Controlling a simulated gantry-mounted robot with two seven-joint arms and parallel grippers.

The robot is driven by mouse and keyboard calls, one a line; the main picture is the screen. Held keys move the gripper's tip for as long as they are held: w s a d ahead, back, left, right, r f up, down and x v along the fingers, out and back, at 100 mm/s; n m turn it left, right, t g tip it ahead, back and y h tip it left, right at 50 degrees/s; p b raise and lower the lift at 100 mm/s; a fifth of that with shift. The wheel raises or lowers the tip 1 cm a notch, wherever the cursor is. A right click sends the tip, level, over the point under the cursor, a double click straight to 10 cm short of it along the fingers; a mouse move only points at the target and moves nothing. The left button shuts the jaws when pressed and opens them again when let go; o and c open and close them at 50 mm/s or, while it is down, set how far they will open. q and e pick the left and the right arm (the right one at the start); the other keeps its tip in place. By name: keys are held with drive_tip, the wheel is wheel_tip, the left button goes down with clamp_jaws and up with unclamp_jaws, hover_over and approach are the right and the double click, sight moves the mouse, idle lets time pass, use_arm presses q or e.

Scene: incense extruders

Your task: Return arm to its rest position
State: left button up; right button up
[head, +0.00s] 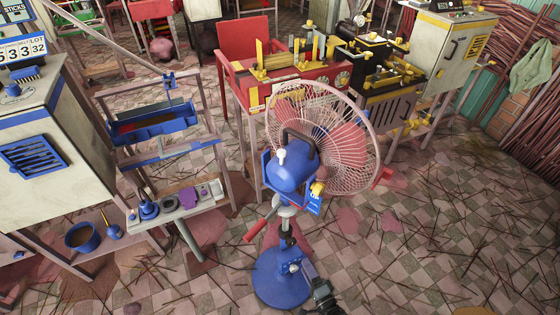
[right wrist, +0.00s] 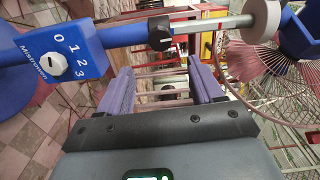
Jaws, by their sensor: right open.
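A blue pedestal fan (head: 290,172) with a pink wire guard stands on the tiled floor in the middle of the head view. Its round blue base (head: 280,285) is at the bottom. My right gripper (head: 318,288) is just right of the base, at the lower edge of the head view, partly cut off. In the right wrist view my right gripper (right wrist: 160,70) has its two purple fingers apart, with nothing held between them. The fan's post (right wrist: 120,36) and its speed dial (right wrist: 55,62), marked 0 to 3, lie beyond the fingers. My left gripper is not in view.
A red machine (head: 270,90) on a stand is behind the fan. A grey cabinet (head: 40,165) and a small low bench (head: 175,215) are at the left. A yellow-and-black machine (head: 385,75) stands at the back right. Thin sticks litter the open floor at the right.

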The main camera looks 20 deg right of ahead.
drive_tip(key=s+d+r+n+g+y+p, duration=0.1)
drive_tip(key=s+d+r+n+p, duration=0.15)
drive_tip(key=s+r+p, duration=0.45)
drive_tip(key=s+a+r+n+g+h+p, duration=0.1)
drive_tip(key=s+r+n+g+p, duration=0.2)
drive_tip(key=r, duration=0.5)
drive_tip(key=s+a+r+n+g+h+p, duration=0.1)
drive_tip(key=s+r+n+g, duration=0.2)
drive_tip(key=r+n, duration=0.35)
drive_tip(key=s+a+r+n+g+h+p, duration=0.1)
drive_tip(key=s+r+n+g, duration=0.15)
drive_tip(key=r, duration=0.65)
drive_tip(key=s+d+n+g, duration=0.2)
drive_tip(key=s+n+g, duration=0.1)
drive_tip(key=s+g, duration=0.25)
wheel_tip(320, 180, up, 38)
drive_tip(key=p, duration=3.8)
wheel_tip(320, 180, down, 75)
drive_tip(key=b, duration=7.5)
drive_tip(key=shift+s+t+h, duration=0.2)
drive_tip(key=shift+t+h, duration=0.1)
drive_tip(key=shift+t, duration=0.1)
